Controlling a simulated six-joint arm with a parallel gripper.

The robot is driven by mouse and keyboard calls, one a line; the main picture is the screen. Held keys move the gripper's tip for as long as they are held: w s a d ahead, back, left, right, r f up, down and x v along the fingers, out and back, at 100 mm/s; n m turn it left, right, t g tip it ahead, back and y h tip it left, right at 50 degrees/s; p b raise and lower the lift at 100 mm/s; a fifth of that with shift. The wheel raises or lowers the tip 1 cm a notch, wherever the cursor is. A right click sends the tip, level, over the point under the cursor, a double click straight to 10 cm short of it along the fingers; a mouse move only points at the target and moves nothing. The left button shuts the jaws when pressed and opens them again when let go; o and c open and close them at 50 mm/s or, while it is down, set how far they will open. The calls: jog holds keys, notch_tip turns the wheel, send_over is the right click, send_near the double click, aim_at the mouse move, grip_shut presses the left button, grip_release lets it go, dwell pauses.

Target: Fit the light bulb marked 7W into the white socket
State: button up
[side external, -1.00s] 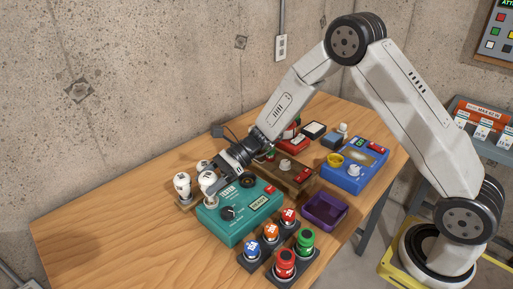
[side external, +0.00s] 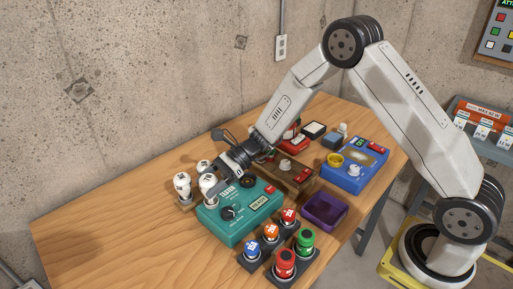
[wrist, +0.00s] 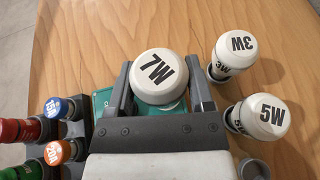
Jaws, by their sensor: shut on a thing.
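The bulb marked 7W (wrist: 158,72) is white with a rounded top, and its mark faces the wrist camera. My gripper (wrist: 160,92) is shut on it, one finger on each side. In the side view the held bulb (side external: 208,183) is upright at the left end of the teal tester (side external: 236,232), and my gripper (side external: 216,174) reaches it from the right. The bulb's lower end is too small to tell whether it touches anything. White round fittings show on the brown box (side external: 285,165) and the blue box (side external: 355,170); I cannot tell which is the white socket.
Bulbs marked 3W (wrist: 236,50) and 5W (wrist: 263,117) stand close beside my right finger in the wrist view. The table's left part is clear.

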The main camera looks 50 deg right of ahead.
jog(key=shift+f, duration=0.15)
jog(key=o, duration=1)
jog(key=shift+d, duration=0.1)
jog(key=shift+v, duration=5.45)
jog(key=s+d+n+h, duration=0.1)
jog(key=s+n+h, duration=0.3)
jog(key=s+n, duration=0.2)
jog(key=s+d+n+h, duration=0.2)
jog(key=s+n+h, duration=0.3)
jog(key=s+n, duration=0.1)
jog(key=s+d+n+h, duration=0.1)
jog(key=s+n+h, duration=0.3)
jog(key=n, duration=0.4)
jog(key=shift+s+d+f, duration=0.1)
jog(key=shift+s+f, duration=0.1)
jog(key=shift+s, duration=0.25)
jog(key=shift+s+d+f, duration=0.1)
jog(key=shift+s+f, duration=0.1)
jog(key=shift+s, duration=0.25)
